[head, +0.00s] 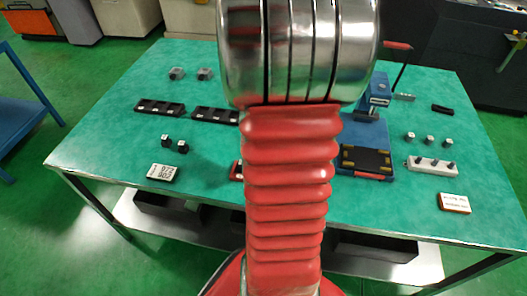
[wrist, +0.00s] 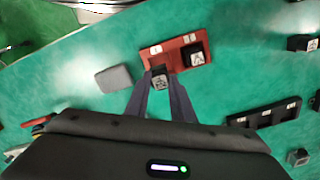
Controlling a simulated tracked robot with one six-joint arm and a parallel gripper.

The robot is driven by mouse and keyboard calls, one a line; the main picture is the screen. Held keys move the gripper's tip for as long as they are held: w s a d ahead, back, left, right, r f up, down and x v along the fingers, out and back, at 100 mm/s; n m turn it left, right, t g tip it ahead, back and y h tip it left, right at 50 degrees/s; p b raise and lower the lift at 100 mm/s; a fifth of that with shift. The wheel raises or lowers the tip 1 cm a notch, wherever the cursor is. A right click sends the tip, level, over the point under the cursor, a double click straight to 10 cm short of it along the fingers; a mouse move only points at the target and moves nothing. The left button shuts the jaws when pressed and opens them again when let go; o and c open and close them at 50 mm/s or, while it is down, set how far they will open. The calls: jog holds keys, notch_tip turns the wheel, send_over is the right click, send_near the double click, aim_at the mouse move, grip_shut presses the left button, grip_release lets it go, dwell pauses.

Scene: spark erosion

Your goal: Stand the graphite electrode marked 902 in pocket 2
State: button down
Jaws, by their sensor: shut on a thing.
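My gripper (wrist: 161,79) is shut on a small dark block, the electrode (wrist: 159,83), with a pale mark on top too small to read surely. The block is at the near edge of the left pocket of a red two-pocket holder (wrist: 174,55); I cannot tell whether it is above or inside it. Another dark marked block (wrist: 197,58) sits in the right pocket. White labels stand behind both pockets, their digits unclear.
A grey flat block (wrist: 114,78) lies left of the holder. Black racks (head: 160,108) and two dark blocks (head: 166,141) are on the green table's left. A blue device (head: 371,105), a white strip holder (head: 432,166) and a card (head: 454,203) are on the right.

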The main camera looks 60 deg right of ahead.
jog(key=shift+f, duration=2.65)
jog(key=shift+f, duration=0.2)
jog(key=c, duration=1.4)
grip_release()
jog(key=shift+c, duration=0.2)
jog(key=shift+r, duration=0.15)
notch_tip(320, 180, up, 14)
jog(key=shift+f, duration=0.25)
jog(key=shift+n, duration=0.3)
